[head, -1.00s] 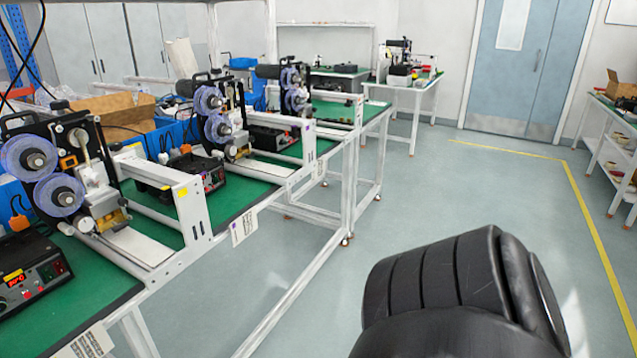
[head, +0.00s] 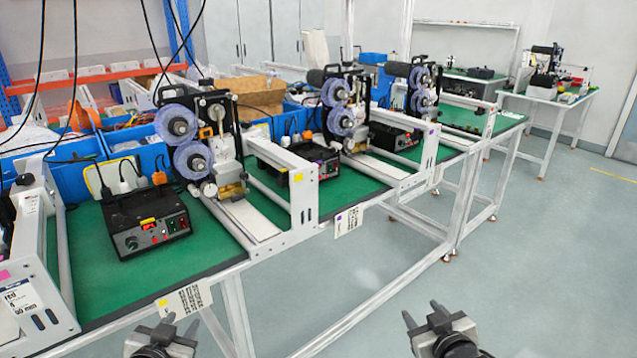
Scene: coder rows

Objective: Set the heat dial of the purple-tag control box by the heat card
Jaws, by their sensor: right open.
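A black control box (head: 297,167) sits on the green bench top in the middle bay, partly behind a white frame rail. My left gripper (head: 177,317) and my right gripper (head: 423,313) are low in the picture, in front of the bench. Both have their fingers apart and are empty, clear of the boxes.
A nearer control box (head: 148,221) has a yellow tag, red display and knob; a yellow-marked card (head: 184,300) hangs below. Another box (head: 396,134) stands farther along. White frames and reel machines (head: 181,125) separate the bays. The floor (head: 545,240) right is clear.

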